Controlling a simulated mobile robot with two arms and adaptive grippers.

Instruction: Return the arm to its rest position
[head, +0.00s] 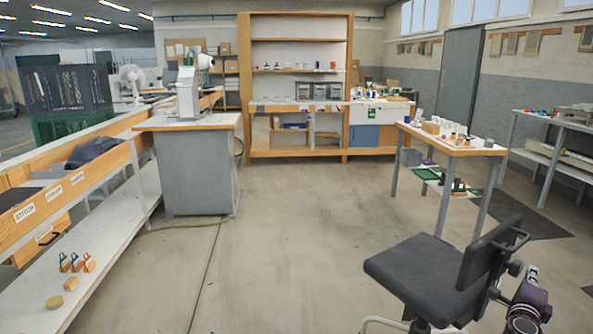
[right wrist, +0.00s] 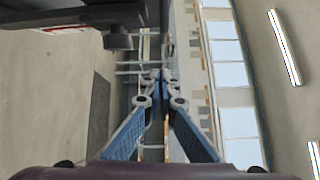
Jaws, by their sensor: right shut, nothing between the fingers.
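My right gripper (head: 531,273) is at the lower right of the head view, just right of the black chair. It is only partly visible there and looks dark. In the right wrist view its two blue fingers (right wrist: 160,78) come together at the tips, with nothing between them. It is in free air and holds no object. My left gripper is out of view.
A black chair (head: 420,280) stands close beside my right gripper. A small wooden table (head: 455,147) with small parts is beyond it. A long bench (head: 110,135) runs along the left, near a grey cabinet (head: 197,175) bearing a press (head: 188,92). The middle floor (head: 270,250) is clear.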

